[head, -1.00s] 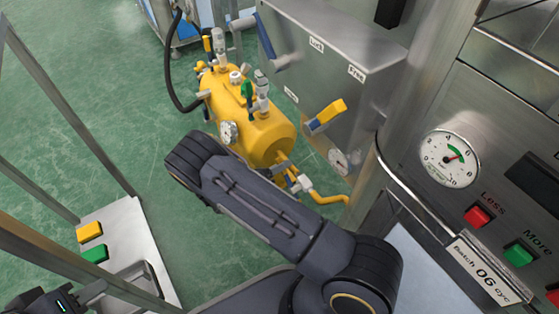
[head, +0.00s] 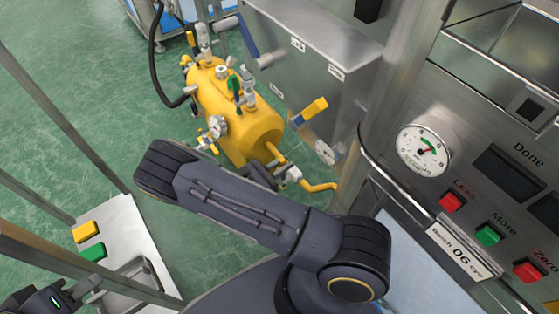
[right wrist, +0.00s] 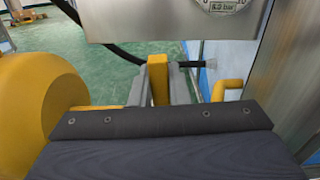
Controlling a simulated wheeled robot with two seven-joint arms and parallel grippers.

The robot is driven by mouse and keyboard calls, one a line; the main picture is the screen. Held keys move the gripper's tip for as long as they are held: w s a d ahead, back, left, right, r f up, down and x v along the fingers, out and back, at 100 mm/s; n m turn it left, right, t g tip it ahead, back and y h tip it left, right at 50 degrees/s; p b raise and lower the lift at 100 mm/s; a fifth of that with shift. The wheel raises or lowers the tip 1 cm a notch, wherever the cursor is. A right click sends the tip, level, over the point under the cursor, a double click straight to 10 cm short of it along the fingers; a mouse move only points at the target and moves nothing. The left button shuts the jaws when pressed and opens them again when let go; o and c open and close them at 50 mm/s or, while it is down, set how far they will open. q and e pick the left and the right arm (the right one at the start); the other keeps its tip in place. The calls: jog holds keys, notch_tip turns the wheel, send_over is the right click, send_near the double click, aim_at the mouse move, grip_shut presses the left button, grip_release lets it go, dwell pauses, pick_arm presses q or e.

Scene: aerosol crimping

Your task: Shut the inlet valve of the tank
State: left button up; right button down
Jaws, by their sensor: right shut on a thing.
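The yellow tank (head: 235,110) lies on its side near the steel cabinet, with gauges and several small valves on it. My right arm crosses in front of it in the head view. In the right wrist view my right gripper (right wrist: 158,88) has its two grey fingers closed around an upright yellow valve handle (right wrist: 158,75). In the head view this gripper (head: 262,174) is partly hidden by my forearm, at the tank's near end by the bent yellow pipe (head: 318,187). My left gripper (head: 48,300) is cut off at the bottom left corner; its jaws are unclear.
A panel with a gauge (head: 423,150) and buttons fills the right. A metal frame and a plate (head: 122,232) with yellow and green buttons stand left. Green floor is clear between.

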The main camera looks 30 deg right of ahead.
jog(key=shift+s+f+m, duration=0.1)
jog(key=shift+s+m, duration=0.2)
jog(key=shift+m, duration=0.1)
jog(key=c, duration=1.4)
grip_release()
jog(key=shift+a, duration=0.35)
jog(key=a, duration=0.2)
jog(key=a+p, duration=0.1)
jog(key=a, duration=0.4)
jog(key=shift+s+a+p, duration=0.1)
jog(key=shift+s+p, duration=0.2)
jog(key=shift+s, duration=0.05)
